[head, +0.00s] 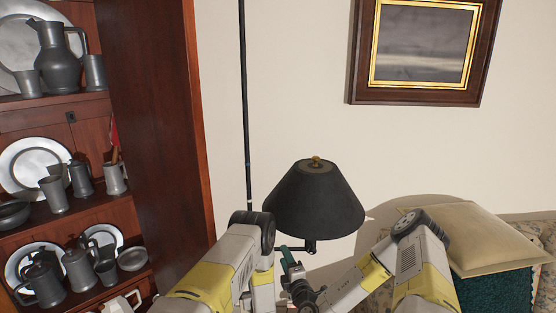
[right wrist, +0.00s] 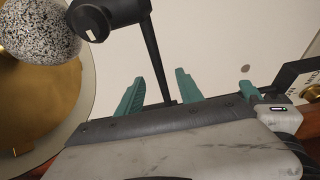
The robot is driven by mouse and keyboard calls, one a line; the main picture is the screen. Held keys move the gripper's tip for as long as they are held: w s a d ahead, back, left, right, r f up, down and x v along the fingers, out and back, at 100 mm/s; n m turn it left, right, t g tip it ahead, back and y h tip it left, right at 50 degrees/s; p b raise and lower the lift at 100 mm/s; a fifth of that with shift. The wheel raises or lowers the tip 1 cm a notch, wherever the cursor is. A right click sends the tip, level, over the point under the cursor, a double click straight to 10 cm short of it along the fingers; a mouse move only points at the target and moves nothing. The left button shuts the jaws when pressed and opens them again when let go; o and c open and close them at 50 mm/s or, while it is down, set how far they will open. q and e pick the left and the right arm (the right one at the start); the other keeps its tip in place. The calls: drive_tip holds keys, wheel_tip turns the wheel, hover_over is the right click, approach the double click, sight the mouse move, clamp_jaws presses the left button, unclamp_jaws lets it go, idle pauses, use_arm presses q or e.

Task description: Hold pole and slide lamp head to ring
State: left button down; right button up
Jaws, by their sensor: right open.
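The thin black pole (head: 245,100) stands upright at the wall, left of the lamp head. Its lower part goes out of sight behind my left arm. A small pale band shows on it (head: 249,165), but I cannot tell whether this is the ring. The lamp head (head: 313,203) has a black shade with a brass knob. My right gripper (head: 291,263) is open below the shade. In the right wrist view, a black rod (right wrist: 147,45) from the lamp socket runs down between two teal fingers (right wrist: 160,85) without clear contact. My left gripper is hidden.
A wooden cabinet (head: 155,120) with pewter ware on its shelves stands at the left. A framed picture (head: 423,45) hangs on the wall. A beige cushion (head: 475,235) lies on a sofa at the right.

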drive_tip(key=shift+x, duration=2.4)
clamp_jaws()
drive_tip(key=shift+f, duration=0.1)
